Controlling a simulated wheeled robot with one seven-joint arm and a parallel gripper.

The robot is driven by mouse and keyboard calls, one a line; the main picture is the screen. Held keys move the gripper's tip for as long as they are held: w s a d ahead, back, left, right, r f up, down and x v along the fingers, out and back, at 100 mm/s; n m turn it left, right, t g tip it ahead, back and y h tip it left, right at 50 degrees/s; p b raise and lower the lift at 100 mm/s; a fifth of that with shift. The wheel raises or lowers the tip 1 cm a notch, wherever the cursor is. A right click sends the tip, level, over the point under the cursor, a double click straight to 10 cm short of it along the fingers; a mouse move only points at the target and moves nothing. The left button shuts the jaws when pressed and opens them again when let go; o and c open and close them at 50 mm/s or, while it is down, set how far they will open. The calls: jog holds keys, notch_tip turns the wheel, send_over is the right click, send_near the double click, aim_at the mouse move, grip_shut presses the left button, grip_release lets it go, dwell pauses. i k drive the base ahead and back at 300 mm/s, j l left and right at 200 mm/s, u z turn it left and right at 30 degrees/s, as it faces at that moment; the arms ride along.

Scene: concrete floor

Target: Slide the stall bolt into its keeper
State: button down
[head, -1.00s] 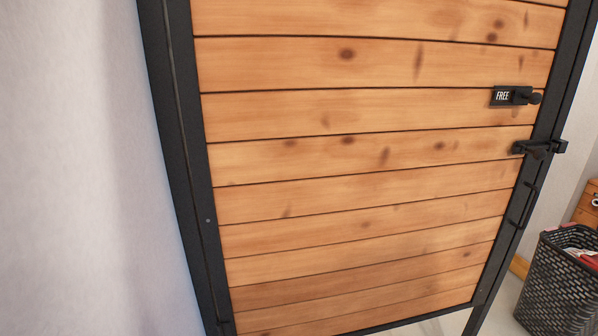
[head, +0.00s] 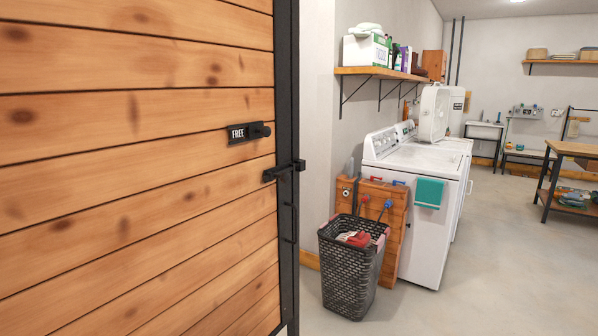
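A wooden stall door (head: 130,150) with horizontal planks and a black metal frame fills the left of the head view. A black plate reading "FREE" (head: 240,134) with a round dark knob (head: 259,130) sits near the door's right edge. Below it is a black bolt or latch (head: 283,171) that reaches across the frame's right upright. I cannot tell the bolt from its keeper at this size. A thin black pull handle (head: 291,221) is lower on the upright. My gripper is not in view.
A black basket (head: 352,268) with cloth in it stands on the floor right of the door. Behind it are a wooden panel (head: 385,222) and a white washer (head: 425,245). A work table (head: 572,150) stands at the far right. The concrete floor (head: 500,270) between is clear.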

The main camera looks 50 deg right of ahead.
aim_at(283, 174)
jog(key=z, duration=0.85)
